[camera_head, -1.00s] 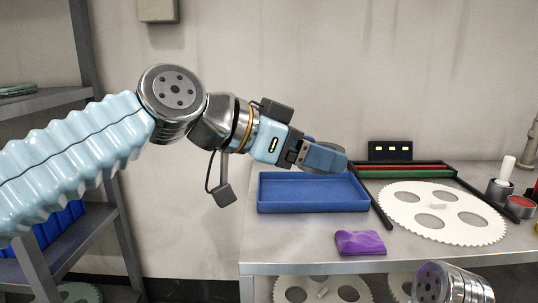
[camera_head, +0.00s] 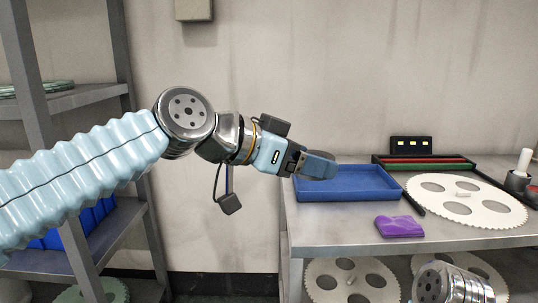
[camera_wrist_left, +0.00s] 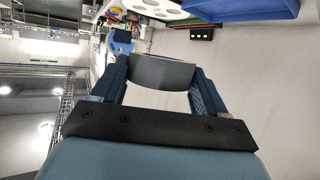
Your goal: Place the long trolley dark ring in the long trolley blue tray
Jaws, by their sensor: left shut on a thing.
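The blue tray (camera_head: 350,188) lies on the long trolley's top at its left end, and no object shows inside it. It also shows at the top of the left wrist view (camera_wrist_left: 262,9). My left gripper (camera_head: 318,165) is by the tray's left back part in the picture, overlapping its rim. Its height over the tray is hard to tell. In the left wrist view the left gripper (camera_wrist_left: 160,84) is shut on the dark ring (camera_wrist_left: 162,72), a grey curved band between the fingers. In the head view the fingers hide the ring. My right gripper is out of view.
A purple block (camera_head: 399,226) lies in front of the tray. A white perforated disc (camera_head: 466,214) lies to the right. A dark box with lit windows (camera_head: 411,145) stands behind. A grey shelf rack (camera_head: 75,103) stands at left. My right arm's metal end shows at bottom right.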

